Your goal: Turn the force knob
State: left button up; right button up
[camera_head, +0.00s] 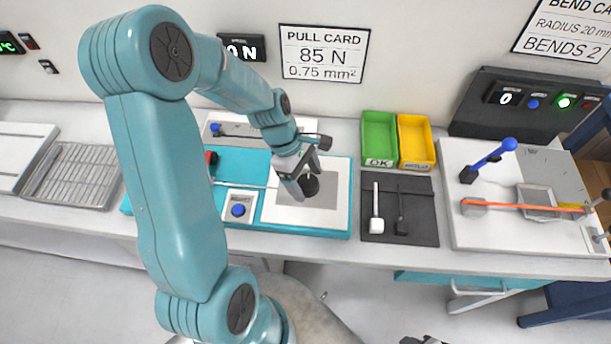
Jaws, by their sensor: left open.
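My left gripper (309,164) is open, tilted over the teal pull-test station (338,234) in the middle of the bench. A round black part (311,185), which looks like the force knob, shows right beside its fingers, over a grey square on the station's white plate (282,213). The gripper partly hides this part, and I cannot tell whether the fingers touch it. A display reading "0 N" (241,48) is on the wall behind, partly covered by my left arm. A small dark piece at the bottom edge may be my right gripper (424,340).
A blue button (238,210) sits left of the plate. Green (379,137) and yellow (415,141) bins and a dark tool mat (412,231) are to the right. Further right stands a bend station (473,235) with a blue-handled lever (490,158) and an orange cable (520,207).

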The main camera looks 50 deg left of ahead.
pick_arm(q)
jog(key=shift+w+a, duration=0.1)
jog(key=c, duration=1)
jog(key=shift+m, duration=0.3)
jog(key=shift+w+m+g, duration=0.1)
jog(key=shift+m+g, duration=0.4)
jog(key=shift+m, duration=0.5)
jog(key=m+g, duration=0.1)
jog(key=m, duration=0.2)
jog(key=shift+w, duration=0.1)
jog(key=m+g, duration=0.1)
jog(key=m, duration=0.3)
jog(key=shift+w+g, duration=0.1)
jog(key=shift+g, duration=0.2)
jog(key=shift+w+m+g+y, duration=0.1)
jog(key=shift+m+g+y, duration=0.55)
jog(key=shift+m, duration=1.65)
